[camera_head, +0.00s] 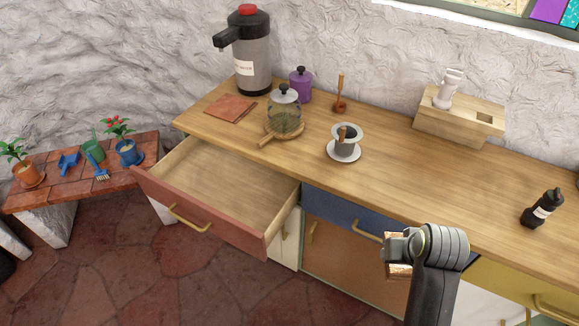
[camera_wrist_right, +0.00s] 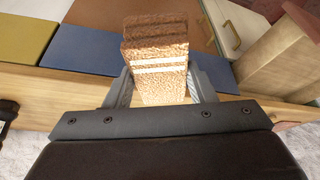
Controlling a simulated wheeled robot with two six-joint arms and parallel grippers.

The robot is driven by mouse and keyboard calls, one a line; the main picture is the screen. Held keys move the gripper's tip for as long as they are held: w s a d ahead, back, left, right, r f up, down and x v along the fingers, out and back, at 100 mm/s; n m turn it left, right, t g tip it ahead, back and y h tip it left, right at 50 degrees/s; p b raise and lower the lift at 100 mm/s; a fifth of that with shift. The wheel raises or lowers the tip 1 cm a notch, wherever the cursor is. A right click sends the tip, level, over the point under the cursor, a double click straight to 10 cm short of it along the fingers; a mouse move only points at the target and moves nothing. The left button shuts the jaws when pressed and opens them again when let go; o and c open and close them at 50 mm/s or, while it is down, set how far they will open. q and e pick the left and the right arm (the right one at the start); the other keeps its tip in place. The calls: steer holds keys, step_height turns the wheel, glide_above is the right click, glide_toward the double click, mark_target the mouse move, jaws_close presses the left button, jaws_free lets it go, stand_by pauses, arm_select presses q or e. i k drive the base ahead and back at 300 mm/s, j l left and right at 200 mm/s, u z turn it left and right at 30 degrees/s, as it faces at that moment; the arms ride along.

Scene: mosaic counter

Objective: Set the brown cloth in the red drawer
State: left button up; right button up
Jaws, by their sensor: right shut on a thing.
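My right gripper (camera_head: 398,254) is shut on a folded brown cloth with pale stripes (camera_wrist_right: 157,55). The cloth also shows partly in the head view (camera_head: 399,270), mostly hidden by the gripper. The gripper is in front of the counter, to the right of the red drawer (camera_head: 225,228). The red drawer is pulled open, and its wooden inside looks empty. In the right wrist view, the open drawer (camera_wrist_right: 278,58) stands to the right of the cloth. My left gripper is not in view.
A tiled bench (camera_head: 75,185) stands left.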

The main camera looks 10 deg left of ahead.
mark_target(223, 191)
steer(key=i+j, duration=0.15)
steer(key=j, duration=0.2)
steer(key=i+j, duration=0.15)
steer(key=j, duration=0.2)
steer(key=i+j+z, duration=0.1)
steer(key=j, duration=0.25)
steer(key=i+j, duration=0.15)
steer(key=j, duration=0.25)
steer(key=i+j, duration=0.15)
steer(key=j, duration=0.2)
steer(key=i+j+z, duration=0.1)
steer(key=j, duration=0.25)
steer(key=i+j, duration=0.15)
steer(key=j, duration=0.25)
